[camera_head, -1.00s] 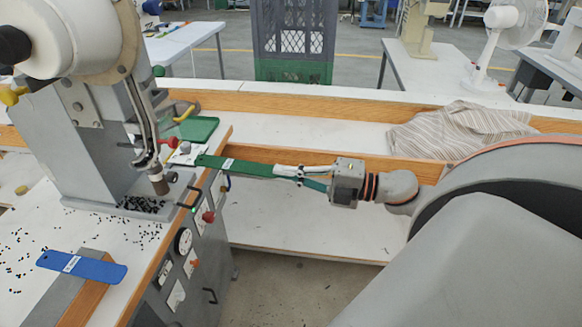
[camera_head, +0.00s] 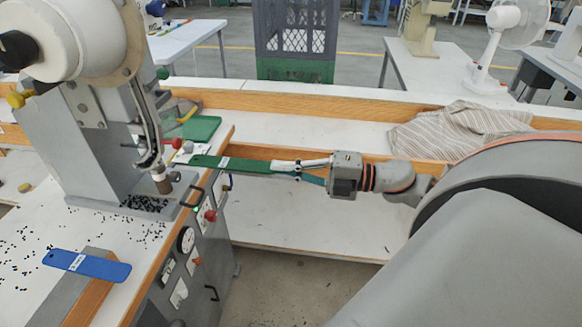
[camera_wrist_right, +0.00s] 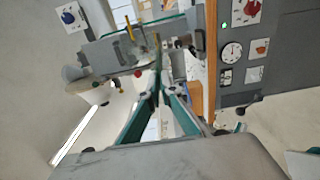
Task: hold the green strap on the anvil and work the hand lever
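The green strap (camera_head: 245,166) is held level by its right end in my right gripper (camera_head: 300,170). It points left toward the press, and its free end is near the table edge, behind and right of the anvil (camera_head: 161,186). The strap is not on the anvil. In the right wrist view the strap (camera_wrist_right: 158,70) shows nearly edge-on beyond my right gripper (camera_wrist_right: 158,98), with its fingers closed together at the tips. The press (camera_head: 100,150) stands at the left; I cannot tell which part is its hand lever. My left gripper is not in view.
A blue strap (camera_head: 87,265) lies on a block at the front left. Small black eyelets (camera_head: 145,203) are scattered around the press base. A green piece (camera_head: 200,128) lies behind the press, and a striped cloth (camera_head: 460,128) lies on the back bench. A black handle (camera_head: 192,194) juts near the table edge.

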